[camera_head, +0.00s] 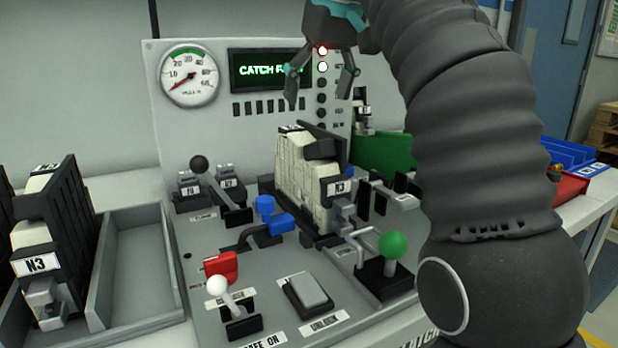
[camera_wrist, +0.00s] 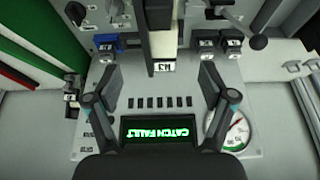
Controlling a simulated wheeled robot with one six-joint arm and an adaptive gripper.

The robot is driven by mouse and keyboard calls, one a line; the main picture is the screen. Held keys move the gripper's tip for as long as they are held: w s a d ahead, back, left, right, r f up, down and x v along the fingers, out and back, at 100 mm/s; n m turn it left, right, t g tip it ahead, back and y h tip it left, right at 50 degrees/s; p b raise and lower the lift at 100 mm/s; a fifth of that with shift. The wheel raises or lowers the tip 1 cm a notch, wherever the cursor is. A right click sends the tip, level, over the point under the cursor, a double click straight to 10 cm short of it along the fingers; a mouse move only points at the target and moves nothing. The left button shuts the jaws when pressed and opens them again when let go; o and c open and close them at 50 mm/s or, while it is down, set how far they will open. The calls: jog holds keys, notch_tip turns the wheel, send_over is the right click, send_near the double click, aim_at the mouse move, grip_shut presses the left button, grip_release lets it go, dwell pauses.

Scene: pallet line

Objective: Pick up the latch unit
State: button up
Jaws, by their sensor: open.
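A cream and black block unit labelled N3 (camera_head: 308,172) stands upright in the middle of the grey panel. A similar unit labelled N3 (camera_head: 52,240) stands at the left by a grey tray. I cannot tell from the pictures which one is the latch unit. My gripper (camera_head: 319,92) is open and empty, pointing down above and behind the middle unit, in front of the upright panel. In the wrist view my gripper (camera_wrist: 160,74) has its fingers spread wide. A narrow unit with a white label (camera_wrist: 163,60) shows between and beyond the fingertips, not touched.
The upright panel carries a gauge (camera_head: 189,77) and a display (camera_head: 270,70) reading CATCH FAULT, partly hidden by my gripper. Black, white and green-knobbed levers (camera_head: 393,246) and a blue handle (camera_head: 272,215) surround the middle unit. The grey tray (camera_head: 140,272) has an empty compartment. Blue and red bins (camera_head: 572,187) stand at right.

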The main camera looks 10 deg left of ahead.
aim_at(304, 135)
jog(key=shift+x, duration=6.2)
jog(key=shift+d, duration=0.1)
jog(key=c, duration=1.5)
jog(key=shift+c, duration=0.2)
jog(key=shift+r, duration=0.15)
jog(key=shift+r, duration=1.65)
jog(key=s+d+r, duration=0.6)
jog(key=d+r, duration=0.1)
jog(key=d, duration=0.2)
jog(key=shift+s+d+r, duration=0.2)
jog(key=shift+s+d, duration=0.1)
jog(key=shift+d, duration=0.05)
